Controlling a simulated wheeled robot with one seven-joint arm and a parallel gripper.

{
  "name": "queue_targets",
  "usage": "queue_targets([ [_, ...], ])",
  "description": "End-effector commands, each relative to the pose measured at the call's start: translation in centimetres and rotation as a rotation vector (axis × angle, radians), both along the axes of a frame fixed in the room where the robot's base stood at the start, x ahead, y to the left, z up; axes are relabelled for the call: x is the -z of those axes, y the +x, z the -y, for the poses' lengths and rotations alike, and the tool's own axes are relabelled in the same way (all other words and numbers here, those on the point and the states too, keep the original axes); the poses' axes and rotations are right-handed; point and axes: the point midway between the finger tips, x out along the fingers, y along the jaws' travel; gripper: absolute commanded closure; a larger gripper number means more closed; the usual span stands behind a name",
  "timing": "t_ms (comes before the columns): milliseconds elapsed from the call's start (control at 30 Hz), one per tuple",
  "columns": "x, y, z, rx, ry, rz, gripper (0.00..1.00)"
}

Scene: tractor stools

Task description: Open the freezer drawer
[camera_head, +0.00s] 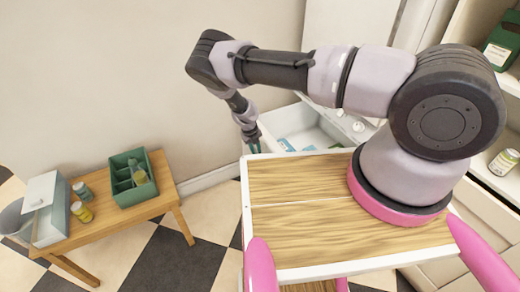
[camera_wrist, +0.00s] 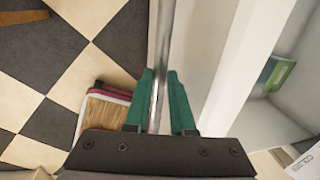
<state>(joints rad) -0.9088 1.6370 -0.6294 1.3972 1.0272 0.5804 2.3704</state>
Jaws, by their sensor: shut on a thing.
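My gripper (camera_wrist: 161,85) has green fingers shut on a long, shiny metal bar handle (camera_wrist: 162,35) in the wrist view. The handle runs along the front of the white freezer drawer (camera_wrist: 232,70). In the head view, the drawer (camera_head: 318,130) stands pulled out, with part of its inside showing, beyond my wooden top. There my gripper (camera_head: 251,140) is at the drawer's left end, and the handle is hard to make out. My arm and top hide part of the drawer. A green and blue package (camera_wrist: 275,72) lies inside it.
A low wooden table (camera_head: 150,208) at left holds a green crate (camera_head: 133,195), jars and a white box (camera_head: 50,222). Shelves with a jar (camera_head: 503,162) stand at right. Checkered floor (camera_head: 180,262) is clear between the table and my base.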

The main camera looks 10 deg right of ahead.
Motion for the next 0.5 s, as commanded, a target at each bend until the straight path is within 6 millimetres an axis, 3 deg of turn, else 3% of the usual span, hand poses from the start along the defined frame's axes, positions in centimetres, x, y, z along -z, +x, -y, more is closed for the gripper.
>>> queue_targets([
  [500, 0.04, -0.32, -0.6, 0.0, 0.0, -0.001, 1.0],
])
